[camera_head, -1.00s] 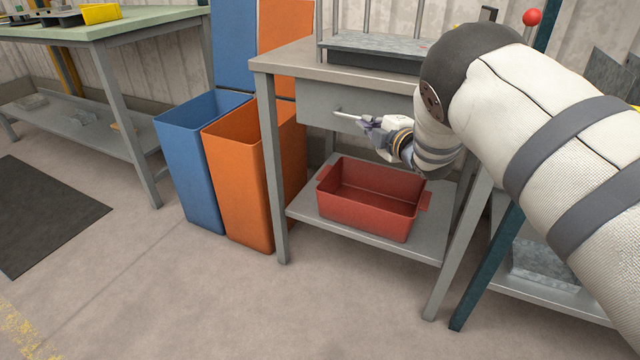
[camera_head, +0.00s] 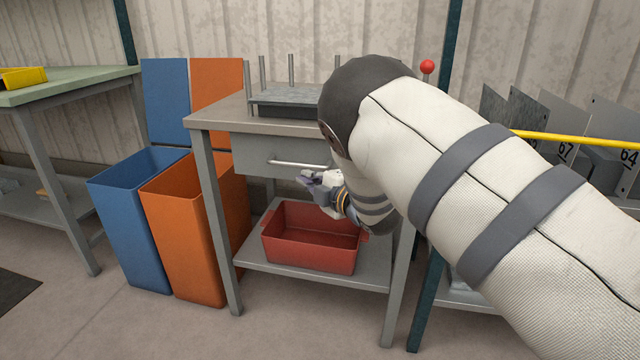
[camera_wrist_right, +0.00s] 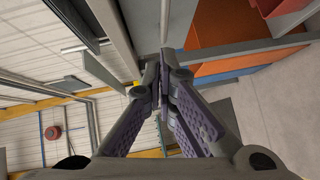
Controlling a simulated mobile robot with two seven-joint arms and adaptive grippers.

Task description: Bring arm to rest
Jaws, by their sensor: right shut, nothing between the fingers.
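My right arm comes in from the right of the head view and reaches across to the front of the grey workbench. My right gripper (camera_head: 310,178) is small there, just below the drawer handle (camera_head: 298,163) and above the red bin. In the right wrist view the right gripper (camera_wrist_right: 162,75) has its purple-padded fingers together with nothing between them. Whether it touches the handle is hard to tell. My left gripper is in neither view.
A red bin (camera_head: 310,256) sits on the bench's lower shelf (camera_head: 368,268). Blue (camera_head: 128,215) and orange (camera_head: 195,225) bins stand left of the bench. A green-topped table (camera_head: 70,86) is at far left. Numbered metal plates (camera_head: 560,120) stand at right. The floor in front is clear.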

